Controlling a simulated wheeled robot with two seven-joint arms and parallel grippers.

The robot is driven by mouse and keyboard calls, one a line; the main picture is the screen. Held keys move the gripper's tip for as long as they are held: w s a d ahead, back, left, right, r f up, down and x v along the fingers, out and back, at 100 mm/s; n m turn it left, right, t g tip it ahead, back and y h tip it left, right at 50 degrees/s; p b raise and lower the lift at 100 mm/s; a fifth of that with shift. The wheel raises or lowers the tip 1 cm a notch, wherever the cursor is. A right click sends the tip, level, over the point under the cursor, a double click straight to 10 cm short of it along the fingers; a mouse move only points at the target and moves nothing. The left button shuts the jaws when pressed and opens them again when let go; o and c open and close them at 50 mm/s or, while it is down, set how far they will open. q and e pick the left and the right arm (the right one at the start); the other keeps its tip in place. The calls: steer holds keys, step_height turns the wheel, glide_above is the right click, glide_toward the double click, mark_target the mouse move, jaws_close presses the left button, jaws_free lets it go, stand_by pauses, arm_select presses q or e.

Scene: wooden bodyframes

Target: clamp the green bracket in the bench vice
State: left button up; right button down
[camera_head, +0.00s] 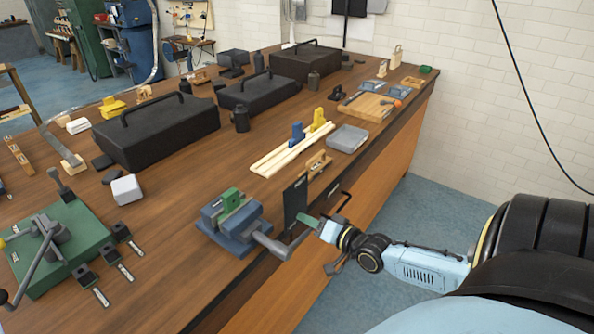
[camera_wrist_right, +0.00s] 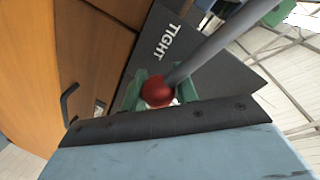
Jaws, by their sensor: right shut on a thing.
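The green bracket (camera_head: 231,198) sits upright between the jaws of the blue-grey bench vice (camera_head: 232,228) at the bench's front edge. I cannot tell whether the jaws press on it. The vice's grey handle (camera_head: 272,243) reaches out past the edge. My right gripper (camera_head: 307,221), with green fingers, is at the handle's outer end. In the right wrist view the gripper (camera_wrist_right: 148,92) is shut around the red knob (camera_wrist_right: 157,92) on the end of the grey handle bar (camera_wrist_right: 215,45). My left gripper is not in view.
A dark plate (camera_head: 295,201) stands beside the vice; the wrist view shows "TIGHT" on it. A black drawer handle (camera_head: 346,203) is near my right wrist. A green-based machine (camera_head: 58,248) and several black clamps are left of the vice. Black cases (camera_head: 160,132) stand further back.

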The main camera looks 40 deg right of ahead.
steer(key=shift+s+a+f+m+y+b, duration=0.15)
steer(key=shift+a+f+m+b, duration=0.15)
steer(key=shift+f, duration=0.25)
steer(key=shift+a+f+m+y+b, duration=0.1)
steer(key=shift+f+m+b, duration=0.2)
steer(key=shift+f, duration=0.25)
steer(key=shift+s+a+f+m+y+b, duration=0.1)
steer(key=shift+a+f+m+y+b, duration=0.1)
steer(key=shift+f+m, duration=0.3)
steer(key=c, duration=1.1)
jaws_free()
steer(key=shift+w, duration=0.1)
steer(key=shift+r, duration=0.1)
steer(key=shift+s+d+r, duration=0.1)
steer(key=shift+s, duration=0.4)
steer(key=s+d+r+p, duration=0.1)
steer(key=s+r+p, duration=0.1)
steer(key=s, duration=1)
steer(key=shift+r, duration=0.2)
steer(key=shift+f, duration=0.1)
